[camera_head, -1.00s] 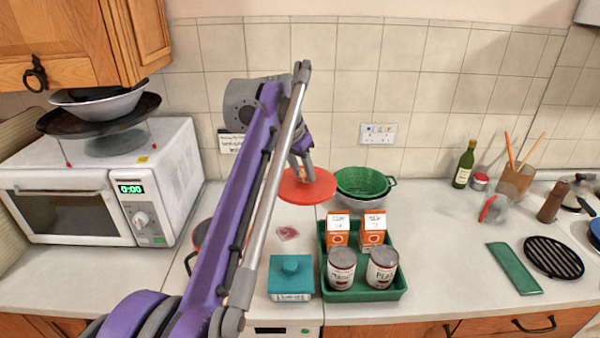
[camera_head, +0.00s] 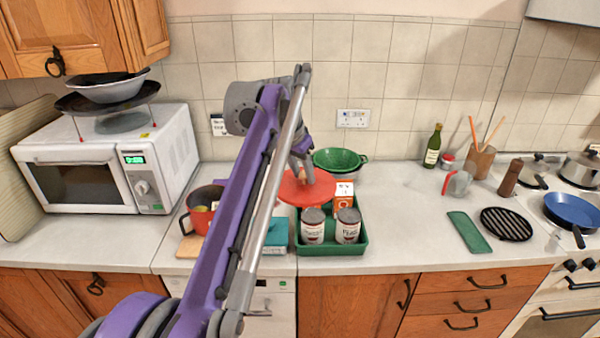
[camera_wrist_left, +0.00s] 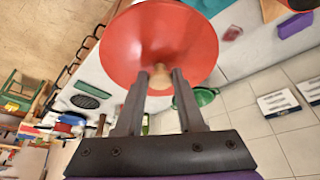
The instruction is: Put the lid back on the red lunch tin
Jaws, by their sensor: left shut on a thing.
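The round red lid (camera_head: 308,190) is over the counter, in front of the green colander, and hides part of the tray's cartons. In the left wrist view the lid (camera_wrist_left: 150,35) shows its broad red face with a wooden knob (camera_wrist_left: 160,77) in the middle. My left gripper (camera_head: 302,174) is shut on this knob; its two fingers (camera_wrist_left: 158,80) stand on either side of it. My right gripper is not in view.
A green tray (camera_head: 331,248) holds cans and cartons, just right of a teal box (camera_head: 279,233) partly hidden by my arm. The green colander (camera_head: 340,157) is behind. The microwave (camera_head: 85,175) stands left. Counter right of the tray is clear up to the green board (camera_head: 468,231).

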